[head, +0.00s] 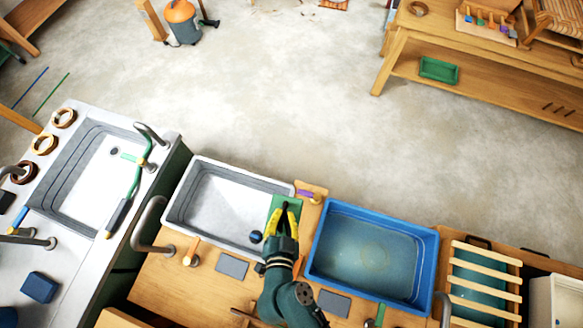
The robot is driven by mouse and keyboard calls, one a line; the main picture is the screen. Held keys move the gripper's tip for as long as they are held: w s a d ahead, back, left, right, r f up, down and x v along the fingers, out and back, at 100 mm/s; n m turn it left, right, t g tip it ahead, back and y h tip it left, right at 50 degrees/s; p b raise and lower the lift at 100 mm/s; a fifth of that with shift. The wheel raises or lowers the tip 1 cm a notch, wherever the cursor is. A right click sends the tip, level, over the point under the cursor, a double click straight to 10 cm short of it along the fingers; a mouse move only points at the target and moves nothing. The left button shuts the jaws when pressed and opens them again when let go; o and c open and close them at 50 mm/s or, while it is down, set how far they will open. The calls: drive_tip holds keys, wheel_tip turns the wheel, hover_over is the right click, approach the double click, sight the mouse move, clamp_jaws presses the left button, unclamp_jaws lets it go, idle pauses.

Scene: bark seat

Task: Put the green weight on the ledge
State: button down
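My gripper (284,209), with yellow fingers and dark tips, points over a flat green square piece (291,203) between the grey basin and the blue tub. The green piece is the only green thing near my gripper, and I cannot tell whether it is the weight. The fingers cover part of it, and contact is unclear. The fingertips look close together, but whether they hold anything is hidden. A small dark blue round object (255,237) sits at the grey basin's front right corner. I cannot identify the ledge with certainty; a wooden strip (314,189) runs between the basins.
The grey basin (178,208) is left of my gripper and the blue tub (317,235) is right. A slatted rack (485,283) stands farther right. Grey pads (231,266) and small tools lie on the wooden counter (190,285). Open floor lies beyond.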

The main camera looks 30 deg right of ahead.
drive_tip(key=shift+m+g+h, duration=0.3)
drive_tip(key=shift+m+h, duration=0.3)
drive_tip(key=shift+m, duration=0.1)
drive_tip(key=d+f+b, duration=0.1)
drive_tip(key=f+b, duration=0.2)
drive_tip(key=f, duration=0.3)
drive_tip(key=s+d+f+b, duration=0.1)
drive_tip(key=f+b, duration=0.3)
drive_tip(key=f, duration=0.1)
drive_tip(key=s+d+f+b, duration=0.1)
drive_tip(key=d+f+b, duration=0.1)
drive_tip(key=f, duration=0.4)
drive_tip(key=shift+s+f+b, duration=0.25)
drive_tip(key=shift+f+b, duration=0.1)
drive_tip(key=shift+b, duration=0.45)
drive_tip(key=shift+f, duration=0.65)
drive_tip(key=c, duration=1.2)
unclamp_jaws()
drive_tip(key=shift+f, duration=0.1)
drive_tip(key=shift+c, duration=0.2)
drive_tip(key=shift+s+a+r, duration=0.25)
drive_tip(key=shift+s+r, duration=0.05)
drive_tip(key=shift+r, duration=0.2)
drive_tip(key=shift+s+a+r, duration=0.2)
drive_tip(key=shift+s+r, duration=0.05)
drive_tip(key=shift+r, duration=0.2)
drive_tip(key=p+v, duration=0.2)
drive_tip(key=v, duration=0.8)
drive_tip(key=shift+s, duration=0.25)
